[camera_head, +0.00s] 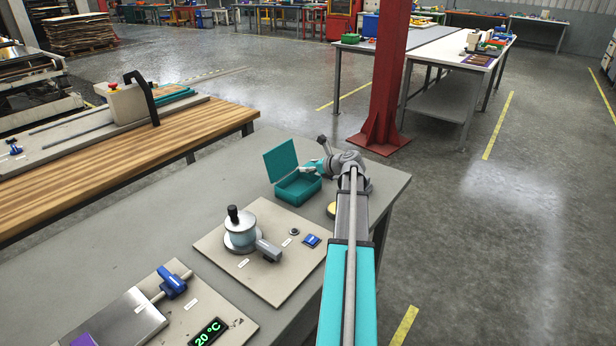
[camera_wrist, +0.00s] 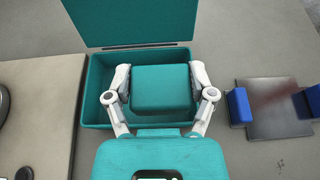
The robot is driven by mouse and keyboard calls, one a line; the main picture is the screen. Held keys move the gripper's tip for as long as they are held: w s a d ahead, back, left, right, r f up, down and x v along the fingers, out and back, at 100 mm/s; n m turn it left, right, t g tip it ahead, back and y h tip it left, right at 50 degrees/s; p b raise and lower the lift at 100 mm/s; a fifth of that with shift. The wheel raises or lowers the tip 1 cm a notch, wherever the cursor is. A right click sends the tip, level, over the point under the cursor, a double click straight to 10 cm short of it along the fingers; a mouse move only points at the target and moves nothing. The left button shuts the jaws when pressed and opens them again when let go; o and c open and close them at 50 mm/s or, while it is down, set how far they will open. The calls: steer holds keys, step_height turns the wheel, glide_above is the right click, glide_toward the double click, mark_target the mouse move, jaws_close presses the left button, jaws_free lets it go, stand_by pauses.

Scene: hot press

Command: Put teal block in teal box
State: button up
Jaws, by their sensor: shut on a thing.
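The teal box (camera_head: 298,188) stands on the grey table with its lid (camera_head: 281,160) open and upright. In the wrist view the box (camera_wrist: 97,108) and its lid (camera_wrist: 130,20) lie beyond and around the gripper. My gripper (camera_wrist: 160,85) is shut on the teal block (camera_wrist: 161,88), with a white finger on each side of it. The block appears over the box opening. In the head view my gripper (camera_head: 310,169) is at the box's upper right side. How high the block is above the box floor cannot be told.
A beige board with a round device (camera_head: 241,230) stands in front of the box. A dark plate (camera_wrist: 275,108) with blue blocks (camera_wrist: 240,105) lies right of the box in the wrist view. A red column (camera_head: 385,80) rises behind the table.

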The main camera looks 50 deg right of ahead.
mark_target(309, 175)
steer(key=shift+f+b, duration=1.15)
steer(key=shift+f, duration=0.25)
steer(key=shift+f+b, duration=0.6)
steer(key=o, duration=1.3)
steer(key=shift+c, duration=0.2)
steer(key=shift+r, duration=0.1)
steer(key=shift+r+p, duration=0.55)
steer(key=shift+p, duration=0.1)
steer(key=p+v, duration=0.4)
steer(key=v, duration=0.8)
steer(key=shift+p, duration=0.3)
